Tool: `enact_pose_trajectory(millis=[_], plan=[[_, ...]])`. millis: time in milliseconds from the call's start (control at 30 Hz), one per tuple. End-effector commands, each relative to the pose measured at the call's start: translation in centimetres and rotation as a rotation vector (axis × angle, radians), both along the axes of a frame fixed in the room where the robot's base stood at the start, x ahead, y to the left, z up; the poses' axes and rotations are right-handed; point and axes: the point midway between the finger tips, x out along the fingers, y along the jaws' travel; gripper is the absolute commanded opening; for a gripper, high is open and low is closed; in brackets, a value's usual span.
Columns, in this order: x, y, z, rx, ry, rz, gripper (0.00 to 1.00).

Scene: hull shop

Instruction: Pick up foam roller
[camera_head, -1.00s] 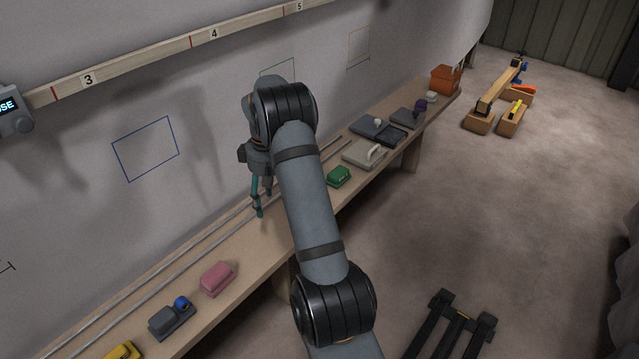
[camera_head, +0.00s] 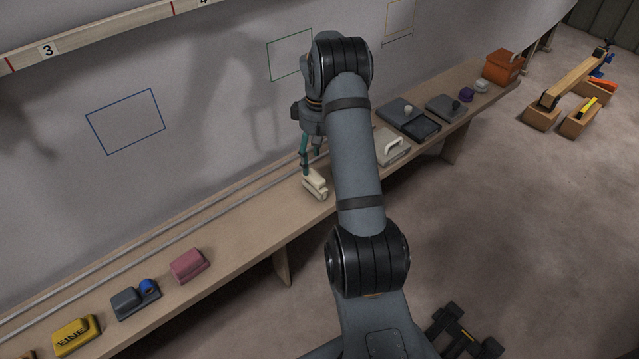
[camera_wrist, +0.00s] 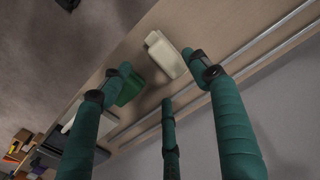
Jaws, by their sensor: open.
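A cream block-like object (camera_head: 314,184) lies on the wall bench (camera_head: 240,228), right under my gripper (camera_head: 306,166). It also shows in the wrist view (camera_wrist: 165,54), beyond and between the fingertips. I cannot tell for sure that it is the foam roller; no other object is clearly one. In the wrist view my gripper (camera_wrist: 160,72) has its teal fingers spread, with nothing between them. A green block (camera_wrist: 130,90) lies beside the cream object, partly behind the left finger; in the head view my arm hides it.
A pink block (camera_head: 189,265), a grey block with a blue ball (camera_head: 130,300) and a yellow block (camera_head: 76,335) lie to the left. To the right are a beige handled case (camera_head: 393,148), grey trays (camera_head: 402,112) and an orange box (camera_head: 503,67). Rails run along the wall side.

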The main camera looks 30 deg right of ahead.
Motion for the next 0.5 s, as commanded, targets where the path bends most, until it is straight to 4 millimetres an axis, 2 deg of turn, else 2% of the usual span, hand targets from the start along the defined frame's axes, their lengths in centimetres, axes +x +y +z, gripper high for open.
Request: enact_pose_trajectory(millis=[33,267,500], plan=[[-0.1,0.0,-1.0,0.000,0.003,-0.002,0.61],[0.0,0.1,-2.8,0.001,0.001,-0.002,0.61],[0.1,0.7,-6.3,0.001,0.002,-0.003,0.61]])
